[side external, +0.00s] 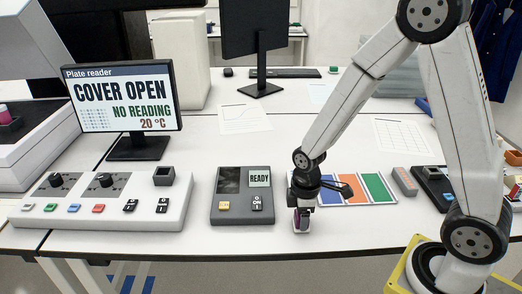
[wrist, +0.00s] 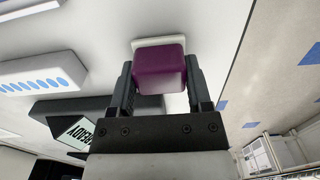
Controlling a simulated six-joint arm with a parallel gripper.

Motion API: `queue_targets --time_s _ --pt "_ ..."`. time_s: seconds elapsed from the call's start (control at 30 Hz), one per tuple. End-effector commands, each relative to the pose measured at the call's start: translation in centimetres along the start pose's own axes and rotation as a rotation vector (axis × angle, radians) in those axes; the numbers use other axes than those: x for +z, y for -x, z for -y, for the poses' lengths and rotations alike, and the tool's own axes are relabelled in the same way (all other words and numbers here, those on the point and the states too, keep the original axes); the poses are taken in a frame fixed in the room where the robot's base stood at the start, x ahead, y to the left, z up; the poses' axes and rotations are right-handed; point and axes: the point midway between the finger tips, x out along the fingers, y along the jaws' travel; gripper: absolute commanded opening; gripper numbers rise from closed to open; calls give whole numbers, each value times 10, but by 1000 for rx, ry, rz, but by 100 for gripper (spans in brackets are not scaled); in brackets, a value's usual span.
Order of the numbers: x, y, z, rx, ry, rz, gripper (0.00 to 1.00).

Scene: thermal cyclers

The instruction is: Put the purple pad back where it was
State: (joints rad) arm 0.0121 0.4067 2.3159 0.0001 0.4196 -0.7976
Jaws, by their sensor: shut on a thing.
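The purple pad (wrist: 160,72) is a rounded purple block with a pale, flat layer at its far end. My gripper (wrist: 159,90) is shut on it, one finger on each side. In the side external view my gripper (side external: 302,204) points down near the front edge of the white table. The pad (side external: 302,222) shows below the fingers there, low over or touching the table; I cannot tell which. A board with blue, orange and green stripes (side external: 375,187) lies just behind and right of my gripper, partly hidden by it.
A grey device reading READY (side external: 228,214) stands just left of my gripper. A white control panel (side external: 90,218) with knobs and buttons is further left, and a COVER OPEN screen (side external: 122,97) stands behind it. A grey-and-red block (side external: 404,181) and dark device (side external: 432,184) are at right.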

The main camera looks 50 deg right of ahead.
Motion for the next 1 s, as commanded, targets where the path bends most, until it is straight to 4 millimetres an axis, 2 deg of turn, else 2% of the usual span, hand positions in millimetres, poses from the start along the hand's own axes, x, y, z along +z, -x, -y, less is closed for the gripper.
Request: queue_targets --time_s 0.3,0.33,0.4,0.43,0.77,1.0 --pt "0 -3 0 1 0 0 9" --pt "0 -3 0 1 0 -1 73" --pt "0 -3 0 1 0 -1 95" --pt "0 -3 0 1 0 -1 99" --pt "0 -2 0 1 0 -1 99" --pt "0 6 0 2 0 -2 99"
